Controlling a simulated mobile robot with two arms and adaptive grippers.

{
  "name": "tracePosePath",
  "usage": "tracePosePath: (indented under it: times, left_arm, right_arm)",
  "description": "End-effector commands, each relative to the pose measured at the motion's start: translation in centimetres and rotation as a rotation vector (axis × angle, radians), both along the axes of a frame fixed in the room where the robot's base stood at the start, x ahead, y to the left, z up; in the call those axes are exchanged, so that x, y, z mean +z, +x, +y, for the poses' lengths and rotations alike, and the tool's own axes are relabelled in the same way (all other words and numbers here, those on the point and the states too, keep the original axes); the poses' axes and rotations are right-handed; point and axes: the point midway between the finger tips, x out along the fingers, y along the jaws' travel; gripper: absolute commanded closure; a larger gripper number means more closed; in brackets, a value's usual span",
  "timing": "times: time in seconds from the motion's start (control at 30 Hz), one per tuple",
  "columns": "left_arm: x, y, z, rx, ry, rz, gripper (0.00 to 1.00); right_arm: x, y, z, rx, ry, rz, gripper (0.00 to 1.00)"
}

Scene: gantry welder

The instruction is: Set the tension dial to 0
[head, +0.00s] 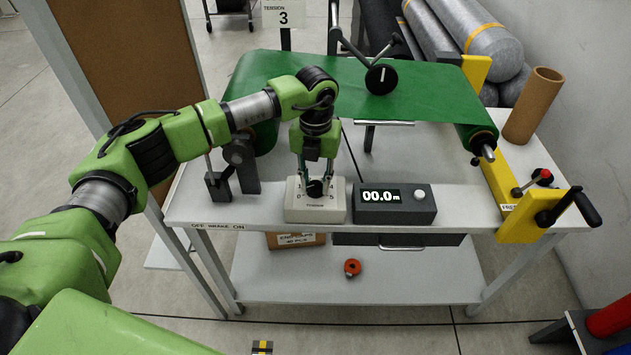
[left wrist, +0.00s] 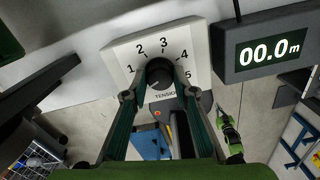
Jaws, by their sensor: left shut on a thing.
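The tension dial is a black knob (left wrist: 159,72) on a pale box (head: 329,212) at the front edge of the table. In the left wrist view, numbers 1 to 5 show around the knob on the box face (left wrist: 198,42); the 0 is hidden behind a finger. My left gripper (head: 316,184) reaches down from above, its two fingers shut on the knob.
A dark counter box (head: 421,209) reading 00.0 m stands close to the dial's right. A green sheet (head: 300,70) lies behind. A yellow frame with a crank (head: 522,222) and a cardboard tube (head: 533,105) stand right. A sign (head: 284,15) reads TENSION 3.

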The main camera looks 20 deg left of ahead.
Motion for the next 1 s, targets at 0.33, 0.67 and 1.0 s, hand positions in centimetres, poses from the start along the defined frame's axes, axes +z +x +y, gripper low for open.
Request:
tracePosePath:
  times: [0.33, 0.67, 1.0]
  left_arm:
    - [0.16, 0.12, 0.05, 0.025, 0.000, -0.003, 0.96]
    - [0.13, 0.11, 0.04, 0.024, -0.001, -0.003, 0.57]
    - [0.43, 0.08, 0.00, 0.022, -0.001, -0.002, 0.57]
  right_arm:
    - [-0.05, 0.01, -0.01, 0.000, 0.000, 0.000, 1.00]
    - [-0.05, 0.01, 0.00, 0.000, 0.000, 0.000, 1.00]
    - [-0.06, 0.08, 0.09, -0.001, 0.001, -0.001, 1.00]
